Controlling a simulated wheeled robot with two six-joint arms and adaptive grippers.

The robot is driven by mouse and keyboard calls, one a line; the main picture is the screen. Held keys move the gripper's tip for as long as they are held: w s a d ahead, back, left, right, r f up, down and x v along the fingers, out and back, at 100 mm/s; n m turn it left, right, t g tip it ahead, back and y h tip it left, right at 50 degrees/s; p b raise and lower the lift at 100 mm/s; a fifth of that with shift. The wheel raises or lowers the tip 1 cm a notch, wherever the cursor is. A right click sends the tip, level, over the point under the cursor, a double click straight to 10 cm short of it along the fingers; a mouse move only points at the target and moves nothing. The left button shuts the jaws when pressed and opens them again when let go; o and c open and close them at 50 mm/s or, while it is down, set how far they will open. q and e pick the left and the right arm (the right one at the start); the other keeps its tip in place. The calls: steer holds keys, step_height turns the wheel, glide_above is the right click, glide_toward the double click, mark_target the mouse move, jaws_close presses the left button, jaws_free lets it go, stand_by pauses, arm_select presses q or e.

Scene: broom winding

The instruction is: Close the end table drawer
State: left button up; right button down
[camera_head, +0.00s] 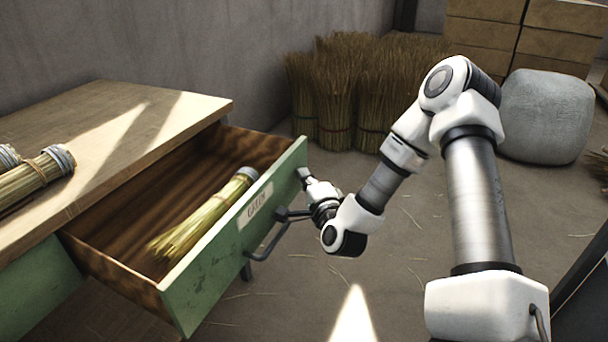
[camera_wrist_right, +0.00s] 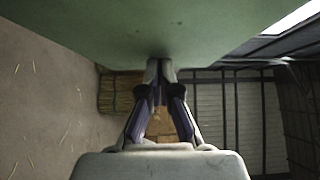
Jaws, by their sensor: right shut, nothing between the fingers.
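The end table drawer is pulled out. Its green front (camera_head: 215,262) carries a pale label reading "GREEN" (camera_head: 255,205) and a dark bar handle (camera_head: 268,240). A straw bundle with a grey-bound end (camera_head: 205,217) lies inside. The wooden table top (camera_head: 110,125) is behind and to the left. My right gripper (camera_head: 304,174) is at the outer face of the front, near its far upper end and beyond the handle. Its fingers are shut and empty. In the right wrist view the closed fingertips (camera_wrist_right: 160,64) meet the edge of the green panel (camera_wrist_right: 150,28); whether they touch is unclear. My left gripper is out of view.
Tied straw bundles (camera_head: 40,175) lie on the table top at the left. Standing straw sheaves (camera_head: 355,95), a grey wrapped bale (camera_head: 546,115) and stacked wooden boxes (camera_head: 520,35) are at the back. The floor before the drawer is mostly clear, with loose straws.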

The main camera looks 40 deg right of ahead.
steer(key=shift+s, duration=0.1)
steer(key=w+a+b, duration=0.1)
steer(key=w+b, duration=0.1)
steer(key=w, duration=0.1)
steer(key=w+a+b, duration=0.1)
steer(key=w+b, duration=0.1)
steer(key=w+a+b, duration=0.1)
steer(key=w+b, duration=0.1)
steer(key=w, duration=0.1)
steer(key=shift+w+a+f, duration=0.2)
steer(key=shift+w+a, duration=0.1)
steer(key=shift+a, duration=0.05)
steer(key=w+a, duration=0.1)
steer(key=w, duration=0.2)
steer(key=w+a, duration=0.1)
steer(key=w, duration=0.1)
steer(key=w+a+b, duration=0.1)
steer(key=w, duration=0.2)
steer(key=shift+w+a+r, duration=0.25)
steer(key=shift+w, duration=0.05)
glide_above(218, 171)
steer(key=shift+s, duration=0.4)
steer(key=shift+w+a, duration=0.1)
steer(key=shift+w, duration=0.2)
steer(key=shift+w+r, duration=0.1)
steer(key=shift+r, duration=0.2)
